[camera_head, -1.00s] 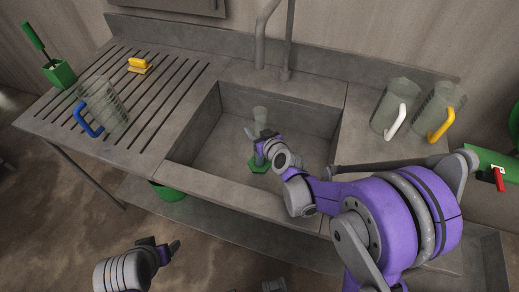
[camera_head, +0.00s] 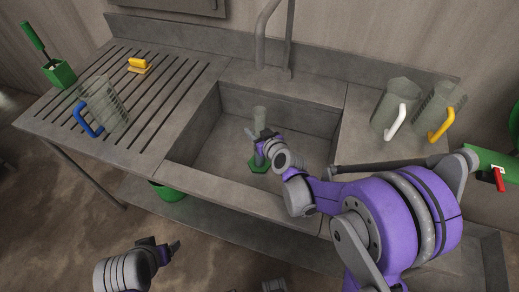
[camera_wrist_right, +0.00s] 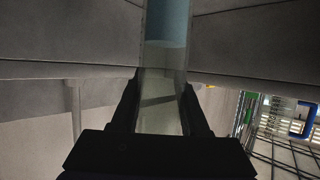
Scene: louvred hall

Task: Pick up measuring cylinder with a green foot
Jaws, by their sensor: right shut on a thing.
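In the right wrist view the clear tube (camera_wrist_right: 164,85) stands between the two dark fingers, with a bluish part toward the top of the picture. My left gripper (camera_head: 172,247) is low at the front, away from the counter; its jaws are too small to read.
The sink (camera_head: 205,150) has walls around the cylinder, with a faucet (camera_head: 263,40) behind. Jugs with white (camera_head: 396,122) and yellow (camera_head: 441,124) handles stand right. A green holder (camera_head: 60,74) is far left.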

